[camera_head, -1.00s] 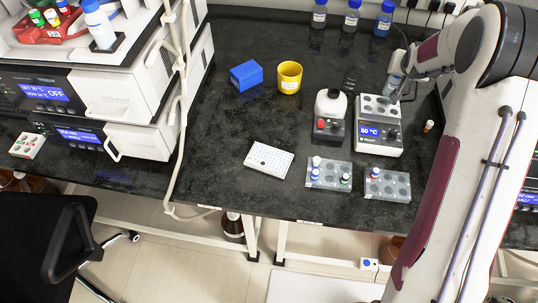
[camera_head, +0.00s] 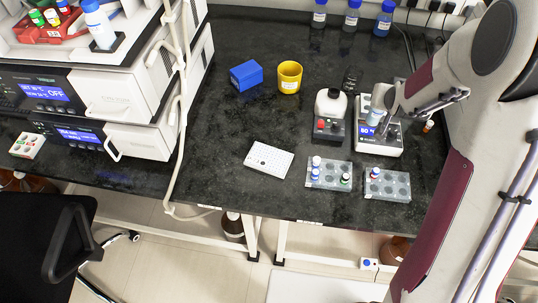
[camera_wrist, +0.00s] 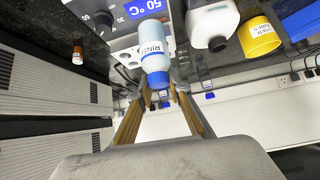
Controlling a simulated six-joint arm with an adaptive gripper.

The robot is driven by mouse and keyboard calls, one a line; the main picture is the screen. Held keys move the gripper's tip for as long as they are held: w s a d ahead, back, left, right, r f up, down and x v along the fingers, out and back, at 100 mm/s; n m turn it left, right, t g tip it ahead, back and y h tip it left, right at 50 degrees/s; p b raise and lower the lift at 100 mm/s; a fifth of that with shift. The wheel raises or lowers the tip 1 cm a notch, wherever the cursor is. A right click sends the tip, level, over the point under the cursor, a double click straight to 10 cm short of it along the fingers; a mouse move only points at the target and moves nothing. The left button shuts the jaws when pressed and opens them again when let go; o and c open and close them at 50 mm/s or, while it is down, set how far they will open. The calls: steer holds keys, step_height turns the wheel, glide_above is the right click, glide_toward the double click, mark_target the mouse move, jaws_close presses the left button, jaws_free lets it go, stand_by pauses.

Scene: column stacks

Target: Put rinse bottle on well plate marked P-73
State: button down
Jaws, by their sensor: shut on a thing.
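The rinse bottle (camera_head: 377,108) is small, with a pale blue and white body. In the wrist view its label reads RINSE on the bottle (camera_wrist: 153,48). My gripper (camera_head: 388,110) is shut on it and holds it above the heater block on the right of the bench. Both fingers of my gripper (camera_wrist: 161,90) show in the wrist view, at the bottle's lower end there. The white well plate (camera_head: 269,160) lies flat and empty on top at the bench's front middle, left of my gripper. Its marking is too small to read.
The heater block (camera_head: 378,148) with a blue display is below my gripper. Two vial racks (camera_head: 328,176) (camera_head: 388,186) are right of the plate. A yellow cup (camera_head: 289,77) and blue box (camera_head: 246,75) stand behind it.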

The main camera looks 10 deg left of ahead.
steer(key=s+a+f+n, duration=0.1)
steer(key=s+a, duration=0.3)
steer(key=s, duration=0.5)
steer(key=s+a+r+n+g+y, duration=0.2)
steer(key=a+n, duration=0.3)
steer(key=a, duration=0.8)
steer(key=s+a+r+n+g+y, duration=0.2)
steer(key=a+n+y, duration=0.3)
steer(key=a, duration=0.8)
steer(key=shift+s+r+n+y, duration=0.3)
steer(key=shift+s+r+n, duration=0.15)
steer(key=shift+r, duration=0.45)
steer(key=shift+f, duration=0.15)
steer(key=shift+f, duration=2.75)
steer(key=shift+f, duration=2.1)
steer(key=shift+f, duration=0.15)
